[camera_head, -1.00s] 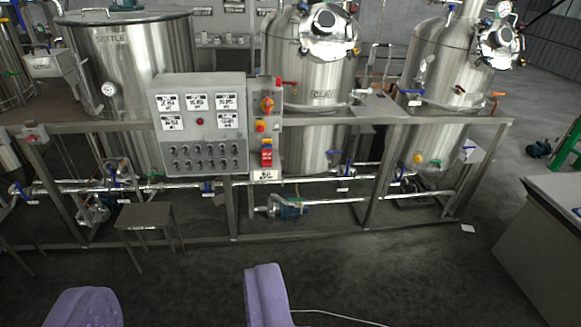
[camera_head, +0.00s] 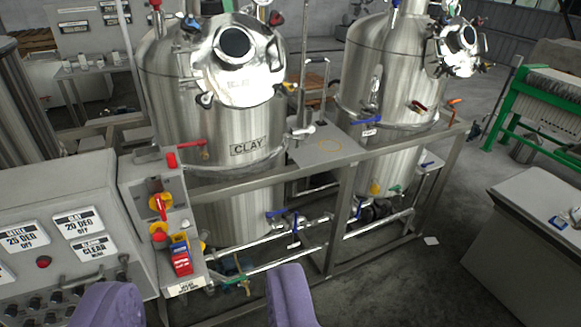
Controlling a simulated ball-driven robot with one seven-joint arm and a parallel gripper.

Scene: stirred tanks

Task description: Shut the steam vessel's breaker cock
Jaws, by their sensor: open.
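My gripper (camera_head: 197,305) shows as two purple fingers at the bottom, wide apart and empty. It is well short of the tanks, with nothing touching it. A steel vessel marked CLAY (camera_head: 225,195) stands left of centre. A second steel vessel (camera_head: 385,85) stands behind it to the right, with no name I can read. Small handles show on both: a red lever (camera_head: 190,143) on the clay vessel, and a blue lever (camera_head: 367,121) and a dark red one (camera_head: 418,107) on the right vessel. I cannot tell which vessel is the steam one or which fitting is its breaker cock.
A grey control panel (camera_head: 40,215) and a switch box (camera_head: 150,175) stand close at the left. A steel frame rail (camera_head: 400,148) and pipes cross before the vessels. A grey cabinet (camera_head: 545,215) is at right, with open floor between. A green-framed press (camera_head: 505,125) stands behind.

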